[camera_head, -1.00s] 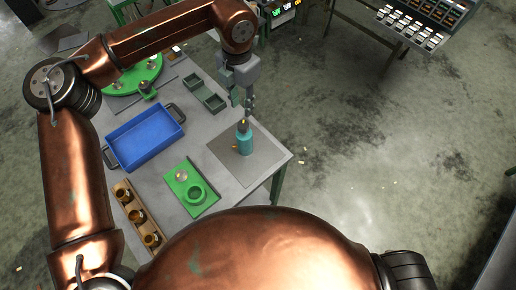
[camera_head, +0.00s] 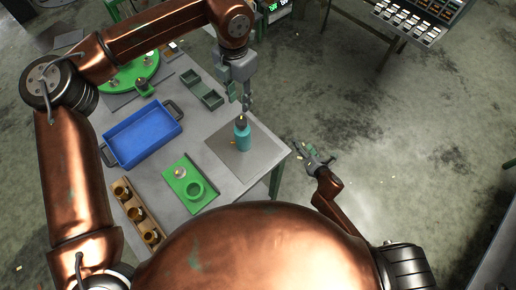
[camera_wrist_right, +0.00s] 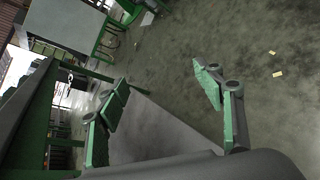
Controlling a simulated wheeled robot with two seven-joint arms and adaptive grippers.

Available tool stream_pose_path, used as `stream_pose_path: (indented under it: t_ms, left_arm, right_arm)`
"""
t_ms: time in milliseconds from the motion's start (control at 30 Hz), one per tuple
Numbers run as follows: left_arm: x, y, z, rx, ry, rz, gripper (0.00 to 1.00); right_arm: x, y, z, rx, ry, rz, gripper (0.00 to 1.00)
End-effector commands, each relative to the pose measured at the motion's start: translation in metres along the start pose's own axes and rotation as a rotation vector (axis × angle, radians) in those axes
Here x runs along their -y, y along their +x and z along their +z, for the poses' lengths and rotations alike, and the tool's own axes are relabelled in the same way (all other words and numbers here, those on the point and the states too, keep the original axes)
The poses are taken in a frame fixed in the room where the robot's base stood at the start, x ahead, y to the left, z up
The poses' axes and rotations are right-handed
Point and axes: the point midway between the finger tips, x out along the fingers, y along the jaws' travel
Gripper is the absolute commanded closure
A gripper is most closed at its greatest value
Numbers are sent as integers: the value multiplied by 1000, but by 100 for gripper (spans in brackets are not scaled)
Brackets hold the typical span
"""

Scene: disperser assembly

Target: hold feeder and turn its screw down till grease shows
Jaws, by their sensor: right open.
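The feeder (camera_head: 242,138) is a teal bottle with a dark top and a small brass-coloured spot. It stands upright on a grey mat (camera_head: 222,148) near the table's right corner. My left gripper (camera_head: 240,101) hangs just above the feeder's top, its fingers apart and apparently empty; contact with the top cannot be told. My right gripper (camera_head: 317,158) is open and empty, to the right of the table over the floor. In the right wrist view its two green-padded fingers (camera_wrist_right: 160,92) stand wide apart. The screw is too small to make out, and no grease is visible.
A blue tray (camera_head: 141,155), a green plate with a ring (camera_head: 195,190), a wooden rack of brass cups (camera_head: 136,208) and grey bins (camera_head: 205,92) stand on the table (camera_head: 173,110). A round green fixture (camera_head: 133,77) is at the back.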

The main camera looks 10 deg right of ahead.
Motion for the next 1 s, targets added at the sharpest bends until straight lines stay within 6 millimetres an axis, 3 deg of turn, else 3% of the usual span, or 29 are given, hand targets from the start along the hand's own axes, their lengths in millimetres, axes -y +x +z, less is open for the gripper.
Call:
stream_pose_path:
  t_ms: [100,333,400,600,800,1000]
  left_arm:
    - [0,0,0,0,0,0,71]
    - [0,0,0,0,0,0,71]
    - [0,0,0,0,0,0,71]
    - [0,0,0,0,0,0,71]
    - [0,0,0,0,0,0,71]
    - [0,0,0,0,0,0,71]
  right_arm:
    - [-60,-8,37,61,-223,97,38]
    - [-172,-44,92,224,-661,254,38]
    - [-195,-63,59,204,-673,312,38]
    - [-260,-114,15,219,-728,460,38]
    - [-294,-145,-4,237,-751,537,38]
    - [-308,-142,-6,244,-755,555,38]
